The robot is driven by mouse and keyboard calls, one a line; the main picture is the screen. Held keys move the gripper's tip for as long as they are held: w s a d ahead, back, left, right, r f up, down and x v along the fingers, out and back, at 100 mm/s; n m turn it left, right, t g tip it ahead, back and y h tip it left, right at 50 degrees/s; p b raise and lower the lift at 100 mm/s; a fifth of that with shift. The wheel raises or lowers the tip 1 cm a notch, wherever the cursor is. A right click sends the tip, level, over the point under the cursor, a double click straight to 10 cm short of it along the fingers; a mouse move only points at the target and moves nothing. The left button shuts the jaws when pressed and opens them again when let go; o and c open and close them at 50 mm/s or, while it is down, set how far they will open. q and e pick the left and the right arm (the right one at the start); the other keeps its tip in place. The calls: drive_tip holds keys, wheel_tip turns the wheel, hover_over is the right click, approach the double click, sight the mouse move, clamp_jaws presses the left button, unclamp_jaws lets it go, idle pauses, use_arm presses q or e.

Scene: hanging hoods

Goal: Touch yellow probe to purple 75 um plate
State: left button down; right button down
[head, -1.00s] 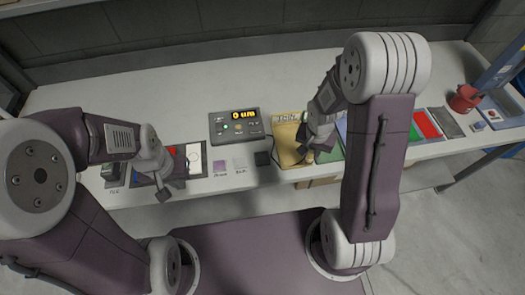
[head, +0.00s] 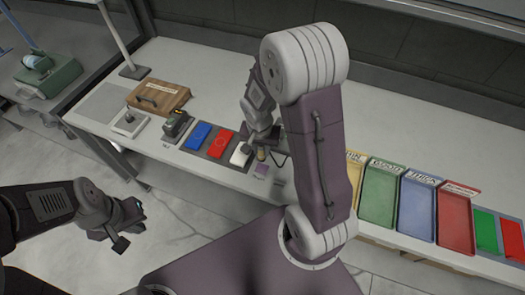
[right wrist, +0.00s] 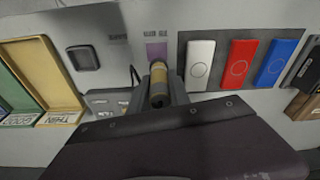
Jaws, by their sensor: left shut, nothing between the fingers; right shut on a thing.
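The purple plate (head: 262,169) lies on the white bench, just in front of the right gripper in the head view. In the right wrist view the purple plate (right wrist: 157,50) is just past the probe's end, with a small label beyond it. My right gripper (head: 259,148) is shut on the yellow probe (head: 261,153), a tan-yellow cylinder with dark bands. The probe (right wrist: 158,86) sits between the fingers in the right wrist view and overlaps the plate's near edge. I cannot tell whether they touch. My left gripper (head: 128,222) is shut and empty, off the bench's front edge.
White (right wrist: 200,65), red (right wrist: 239,64) and blue (right wrist: 276,63) blocks lie on a dark mat beside the plate. A dark square plate (right wrist: 84,57) lies on its other side. Coloured trays (head: 417,206) line the bench to the right. A wooden case (head: 158,95) stands at left.

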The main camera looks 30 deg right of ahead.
sight(262, 159)
drive_tip(key=shift+f, duration=0.2)
drive_tip(key=shift+f, duration=0.3)
wheel_tip(262, 159, down, 5)
drive_tip(key=b, duration=0.5)
drive_tip(key=shift+d+f, duration=0.1)
drive_tip(key=shift+f, duration=0.05)
drive_tip(key=shift+f+b, duration=0.45)
idle(0.4)
drive_tip(key=shift+s, duration=0.1)
idle(1.1)
